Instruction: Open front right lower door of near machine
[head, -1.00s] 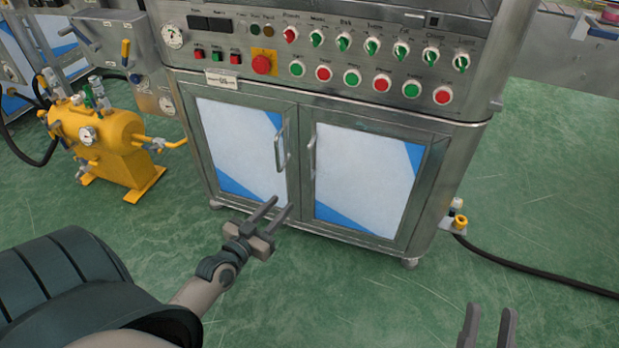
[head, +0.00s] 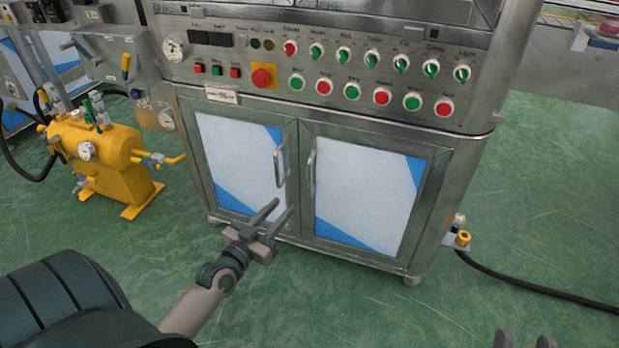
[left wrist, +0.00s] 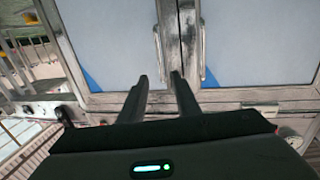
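The near machine (head: 325,118) has two lower doors, both shut. The right lower door (head: 362,195) has a steel frame, a white and blue panel and a vertical bar handle (head: 311,168) on its left edge. The left lower door (head: 240,165) has its handle (head: 279,162) on its right edge. My left gripper (head: 279,212) is open and empty, below the handles in the head view. In the left wrist view its fingers (left wrist: 159,84) point at the seam between the doors, apart from both handles. Only the fingertips of my right gripper (head: 525,340) show at the bottom edge.
A yellow tank (head: 105,160) with gauges and valves stands left of the machine. A black hose (head: 535,289) runs over the floor from a fitting (head: 461,238) at the machine's right. The green floor before the doors is clear.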

